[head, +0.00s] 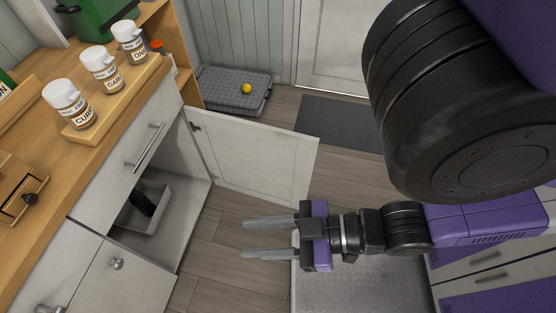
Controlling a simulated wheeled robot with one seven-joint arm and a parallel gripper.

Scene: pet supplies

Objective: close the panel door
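The white panel door (255,155) of the lower cabinet stands wide open, hinged at its left edge beside the cabinet opening and swung out over the floor. The cabinet interior (183,200) is exposed. A pale bin (152,212) with a dark object in it sits inside. My gripper (243,238) is to the right of the cabinet opening, on the near side of the door. Its two grey fingers point left with a gap between them, and nothing is held. I see no contact between the gripper and the door.
A closed drawer (135,150) is above the opening, and another closed cabinet door (125,280) is nearer. Spice jars (103,70) stand on the wooden counter. Floor (205,250) left of the gripper is clear.

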